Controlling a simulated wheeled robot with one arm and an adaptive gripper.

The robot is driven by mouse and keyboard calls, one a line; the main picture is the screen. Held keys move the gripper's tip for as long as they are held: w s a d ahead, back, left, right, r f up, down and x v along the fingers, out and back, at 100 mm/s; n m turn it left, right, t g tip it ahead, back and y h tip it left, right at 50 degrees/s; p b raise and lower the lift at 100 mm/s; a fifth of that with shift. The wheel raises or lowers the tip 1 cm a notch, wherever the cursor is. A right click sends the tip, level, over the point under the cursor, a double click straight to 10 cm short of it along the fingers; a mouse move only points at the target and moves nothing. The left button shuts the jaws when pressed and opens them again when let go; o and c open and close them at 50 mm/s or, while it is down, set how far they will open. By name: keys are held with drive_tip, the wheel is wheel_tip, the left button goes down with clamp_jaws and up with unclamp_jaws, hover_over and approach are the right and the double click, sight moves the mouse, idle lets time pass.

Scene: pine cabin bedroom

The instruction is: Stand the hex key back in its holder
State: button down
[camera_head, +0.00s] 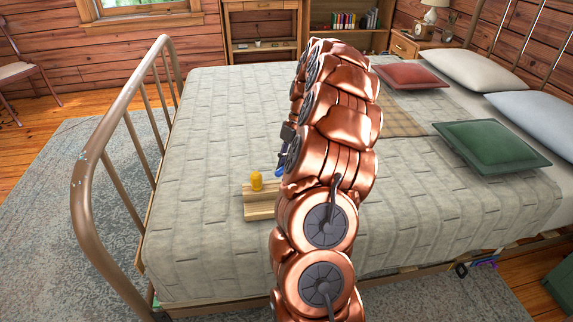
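A pale wooden block (258,208) with a stepped top sits on the bed, left of my arm; it looks like the holder. A short yellow cylinder (256,181) stands upright on it. A slim blue piece (280,166) shows at the left edge of my copper arm, just right of and above the block. It may be the hex key, but most of it is hidden. A small dark part (287,132) of what seems to be my gripper peeks out above the blue piece. My arm hides the fingertips, so their opening and any grip are unclear.
The bed's quilt (215,125) is clear left of the block. A metal footboard (85,200) rises at the left. Red (410,76) and green (487,147) cushions lie right of my arm. A dark and blue-purple item (480,264) shows low beside the bed at right.

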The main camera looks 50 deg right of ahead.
drive_tip(key=shift+f, duration=0.1)
idle(0.3)
drive_tip(key=shift+f+b, duration=0.3)
drive_tip(key=shift+f, duration=0.05)
drive_tip(key=c, duration=1)
unclamp_jaws()
drive_tip(key=shift+o, duration=0.2)
drive_tip(key=shift+v, duration=3.8)
